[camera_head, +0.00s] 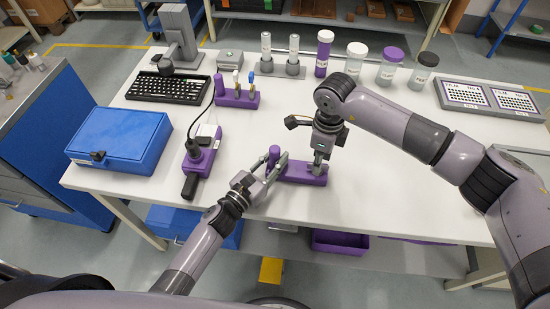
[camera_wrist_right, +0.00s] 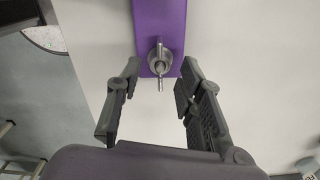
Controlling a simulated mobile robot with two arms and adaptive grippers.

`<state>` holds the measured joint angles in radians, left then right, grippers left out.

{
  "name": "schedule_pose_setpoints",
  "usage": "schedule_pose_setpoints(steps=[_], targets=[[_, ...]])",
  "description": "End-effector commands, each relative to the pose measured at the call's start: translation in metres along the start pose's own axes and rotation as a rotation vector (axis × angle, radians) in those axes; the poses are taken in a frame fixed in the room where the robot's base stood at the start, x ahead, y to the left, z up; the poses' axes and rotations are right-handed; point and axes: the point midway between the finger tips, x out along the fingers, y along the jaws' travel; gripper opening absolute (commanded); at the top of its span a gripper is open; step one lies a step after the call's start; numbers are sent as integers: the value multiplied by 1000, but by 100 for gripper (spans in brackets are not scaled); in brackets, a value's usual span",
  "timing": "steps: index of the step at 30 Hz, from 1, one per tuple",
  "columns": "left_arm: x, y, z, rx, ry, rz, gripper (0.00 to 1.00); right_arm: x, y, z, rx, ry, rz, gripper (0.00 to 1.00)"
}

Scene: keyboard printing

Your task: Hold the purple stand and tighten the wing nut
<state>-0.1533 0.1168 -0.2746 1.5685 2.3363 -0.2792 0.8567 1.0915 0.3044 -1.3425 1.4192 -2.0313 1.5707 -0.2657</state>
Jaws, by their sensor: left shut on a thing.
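The purple stand (camera_head: 300,174) lies near the front edge of the white table, with a round purple post (camera_head: 274,152) at its left end. My left gripper (camera_head: 272,166) is shut on the stand at this left end, around the post as far as I can tell. My right gripper (camera_head: 318,163) points down over the stand's right end. In the right wrist view the stand (camera_wrist_right: 166,18) runs up from the centre, with the metal wing nut (camera_wrist_right: 160,62) on its near end.
A purple holder with a black handle (camera_head: 198,160) and a blue case (camera_head: 120,138) are to the left. A keyboard (camera_head: 166,88), a small purple rack (camera_head: 237,98), and several labelled jars (camera_head: 355,58) stand farther back. The table's middle right is clear beneath my right arm.

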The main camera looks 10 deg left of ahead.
Motion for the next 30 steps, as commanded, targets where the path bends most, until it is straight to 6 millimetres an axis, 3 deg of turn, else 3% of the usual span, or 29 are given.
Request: schedule_pose_setpoints(steps=[7, 19, 30], targets=[[0, 0, 0, 0, 1, 1, 0, 23, 0, 0, 1, 1, 0, 34], [0, 0, 0, 0, 1, 1, 0, 28, 0, 0, 1, -1, -1, 34], [0, 0, 0, 0, 1, 0, 0, 28, 0, 0, 1, 0, -1, 10]])
